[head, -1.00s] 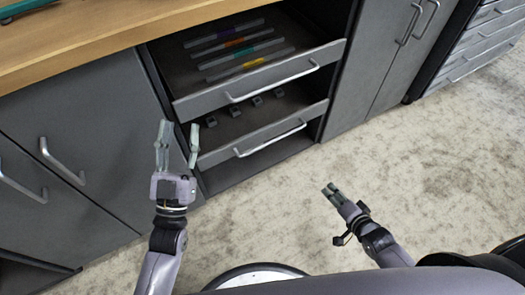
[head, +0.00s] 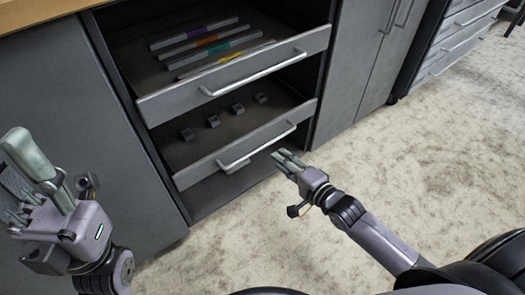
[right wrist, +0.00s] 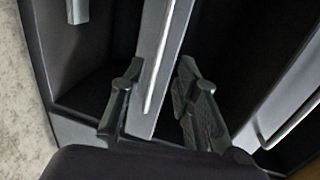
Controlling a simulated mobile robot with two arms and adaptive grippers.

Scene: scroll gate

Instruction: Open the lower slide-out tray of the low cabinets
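The low cabinet has a lower slide-out tray (head: 248,150) with a grey front and a bar handle (head: 258,149); small grey blocks stand in it. My right gripper (head: 287,160) is in front of the handle's right part, fingers apart. In the right wrist view, a light grey bar (right wrist: 162,60), apparently the tray front, passes between the open fingers (right wrist: 158,98); I cannot tell whether they touch it. My left gripper (head: 38,185) is near the left edge, open and empty, before a closed door.
An upper tray (head: 235,80) with coloured bars stands above the lower one. Closed grey doors (head: 362,75) and a drawer stack (head: 455,45) are to the right. The carpeted floor (head: 440,160) in front is clear.

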